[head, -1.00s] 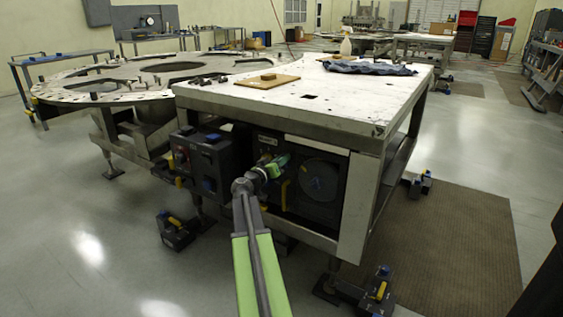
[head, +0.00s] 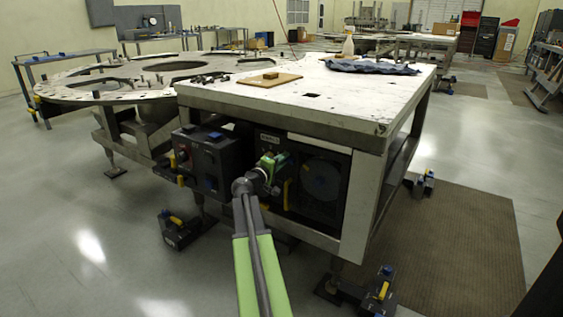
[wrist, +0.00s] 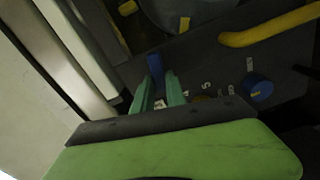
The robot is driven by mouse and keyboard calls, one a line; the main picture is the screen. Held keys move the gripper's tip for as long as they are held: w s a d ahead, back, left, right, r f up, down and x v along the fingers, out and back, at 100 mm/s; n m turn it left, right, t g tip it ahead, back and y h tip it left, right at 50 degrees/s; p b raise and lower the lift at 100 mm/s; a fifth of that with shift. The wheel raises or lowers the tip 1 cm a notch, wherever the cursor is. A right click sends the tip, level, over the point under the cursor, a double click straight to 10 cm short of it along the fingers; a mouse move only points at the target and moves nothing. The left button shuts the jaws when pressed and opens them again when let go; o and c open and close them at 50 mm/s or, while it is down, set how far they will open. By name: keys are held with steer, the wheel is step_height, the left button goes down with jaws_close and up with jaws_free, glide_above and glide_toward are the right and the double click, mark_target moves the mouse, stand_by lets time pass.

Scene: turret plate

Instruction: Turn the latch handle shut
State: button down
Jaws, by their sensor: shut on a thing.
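In the wrist view a narrow blue handle (wrist: 155,67), which I take as the latch handle, stands up from a dark panel (wrist: 205,62). My gripper (wrist: 158,88) is shut on it, with one green finger on each side. The handle's lower part is hidden between the fingers. In the head view my gripper (head: 276,160) reaches the dark front of the unit under the white table (head: 330,105). The handle itself is too small and covered to make out there.
A blue knob (wrist: 258,88) and a yellow curved bar (wrist: 270,26) sit on the panel near my gripper. A dark control box (head: 205,160) stands just left of my gripper. A round disc (head: 320,180) is on its right. The floor in front is mostly clear.

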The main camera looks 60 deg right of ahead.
steer(key=shift+f+n, duration=0.1)
steer(key=shift+n, duration=1)
steer(key=c, duration=1.4)
jaws_free()
steer(key=shift+o, duration=0.2)
steer(key=a, duration=1.7)
steer(key=shift+a, duration=0.15)
